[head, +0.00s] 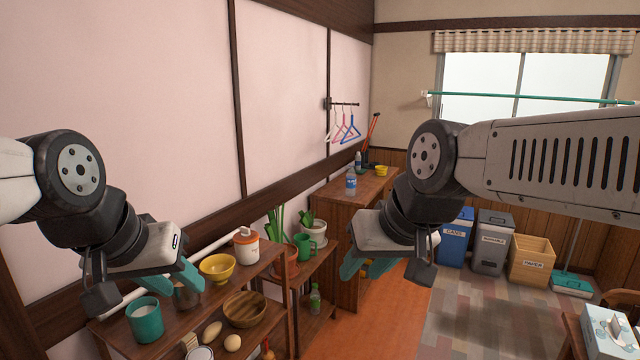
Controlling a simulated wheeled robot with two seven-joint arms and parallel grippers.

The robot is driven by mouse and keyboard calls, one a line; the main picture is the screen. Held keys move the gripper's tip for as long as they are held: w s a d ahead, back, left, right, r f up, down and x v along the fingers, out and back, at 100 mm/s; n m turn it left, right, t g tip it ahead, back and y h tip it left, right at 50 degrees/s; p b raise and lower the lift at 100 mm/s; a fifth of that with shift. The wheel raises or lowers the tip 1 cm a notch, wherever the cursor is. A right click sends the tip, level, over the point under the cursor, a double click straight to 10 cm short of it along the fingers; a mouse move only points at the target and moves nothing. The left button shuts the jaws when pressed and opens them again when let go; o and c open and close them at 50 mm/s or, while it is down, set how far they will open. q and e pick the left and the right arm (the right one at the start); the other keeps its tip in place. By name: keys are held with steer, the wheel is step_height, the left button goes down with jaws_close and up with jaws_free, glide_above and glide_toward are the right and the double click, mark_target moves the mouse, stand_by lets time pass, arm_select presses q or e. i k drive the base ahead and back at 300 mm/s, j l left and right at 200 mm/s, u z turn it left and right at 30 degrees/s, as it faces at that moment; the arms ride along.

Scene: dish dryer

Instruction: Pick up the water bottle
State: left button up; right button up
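A clear water bottle with a blue label (351,184) stands upright on the wooden cabinet top at the middle of the head view. A second, similar bottle (358,160) stands farther back on that cabinet. A green-tinted bottle (315,300) stands on a low shelf. My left gripper (182,284) has teal fingers that look apart and empty, above the near shelf by the mug. My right gripper (366,269) also has teal fingers apart and empty. It is in front of the cabinet, lower in the picture than the blue-labelled bottle and apart from it.
The near shelf (185,335) holds a teal mug (145,320), yellow bowl (217,267), wooden bowl (245,309), canister (246,246) and eggs. Potted plants and a green mug (305,246) stand beside it. Bins (492,242) stand at the back right. The middle floor is clear.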

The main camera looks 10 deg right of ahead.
mark_target(351, 176)
steer(key=i+l+u, duration=0.15)
steer(key=u, duration=0.3)
steer(key=i+l+u, duration=0.1)
steer(key=l+u, duration=0.15)
steer(key=u, duration=0.2)
steer(key=i+l+u, duration=0.25)
steer(key=l, duration=0.35)
steer(key=l+u, duration=0.2)
steer(key=l, duration=0.4)
steer(key=i+l+u, duration=0.1)
steer(key=l+u, duration=0.15)
steer(key=l, duration=1.5)
steer(key=i+l, duration=0.15)
steer(key=l, duration=0.95)
steer(key=i+l, duration=0.1)
steer(key=l, duration=0.95)
steer(key=u, duration=0.05)
